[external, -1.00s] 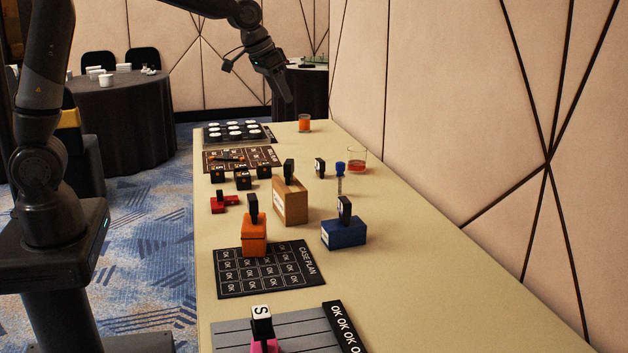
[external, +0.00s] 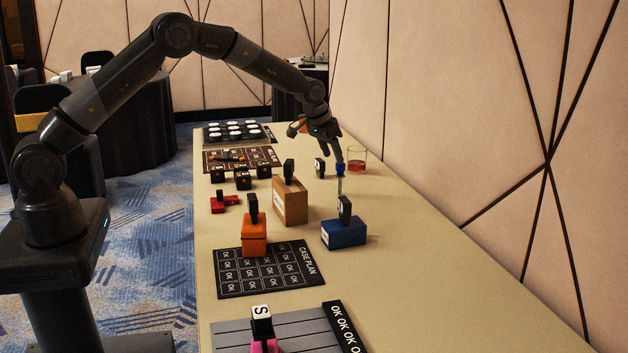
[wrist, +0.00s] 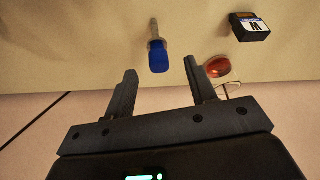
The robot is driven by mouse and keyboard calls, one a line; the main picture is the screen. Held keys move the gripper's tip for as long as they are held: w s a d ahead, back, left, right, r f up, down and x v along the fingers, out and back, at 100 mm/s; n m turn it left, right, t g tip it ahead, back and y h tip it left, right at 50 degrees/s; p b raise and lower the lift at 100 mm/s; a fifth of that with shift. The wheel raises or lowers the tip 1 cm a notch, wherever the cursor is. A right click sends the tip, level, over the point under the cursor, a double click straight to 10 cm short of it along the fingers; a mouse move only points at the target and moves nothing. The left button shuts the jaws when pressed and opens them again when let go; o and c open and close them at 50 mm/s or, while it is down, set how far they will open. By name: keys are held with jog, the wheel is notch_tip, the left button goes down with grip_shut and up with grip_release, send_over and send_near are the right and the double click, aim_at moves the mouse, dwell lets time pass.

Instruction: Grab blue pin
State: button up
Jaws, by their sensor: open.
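In the wrist view the blue head (wrist: 158,60) lies ahead of my gripper (wrist: 160,75), between the lines of the two spread fingers. The fingers are apart and hold nothing. Whether they overlap the head in depth is hard to tell.
A glass with red liquid (external: 357,160) stands right of the pin, close to the right finger in the wrist view. A small black block (external: 320,168) stands left of it. A blue box (external: 343,233) and a cardboard box (external: 290,203) stand nearer the camera. The table's right side is clear.

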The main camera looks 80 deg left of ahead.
aim_at(341, 172)
jog(key=x, duration=0.9)
jog(key=shift+d+f, duration=0.1)
jog(key=shift+d, duration=0.05)
jog(key=c, duration=1)
jog(key=shift+c, duration=0.2)
